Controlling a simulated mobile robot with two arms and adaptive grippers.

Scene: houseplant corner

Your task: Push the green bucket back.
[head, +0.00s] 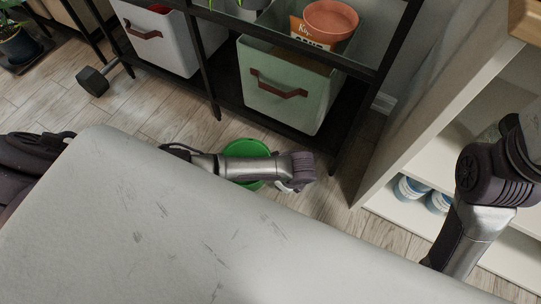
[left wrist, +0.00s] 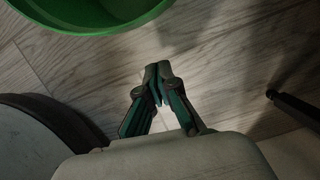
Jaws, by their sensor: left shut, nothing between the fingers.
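The green bucket (head: 246,147) stands on the wooden floor in front of the black shelf in the head view. My left forearm crosses over it and hides part of it. In the left wrist view the bucket's rim and inside (left wrist: 98,14) show at the top left. My left gripper (left wrist: 157,72) is shut and empty, low over the floor beside the bucket, with a visible gap between its fingertips and the rim. In the head view the left fingers are hidden below the wrist. My right arm shows at the right, but its gripper is not in view.
The black shelf holds a pale green bin (head: 287,84) and a white bin (head: 159,37) behind the bucket. A dumbbell (head: 93,80) lies at the left. A white cabinet (head: 428,130) with jars stands at the right. Bare floor lies between bucket and shelf.

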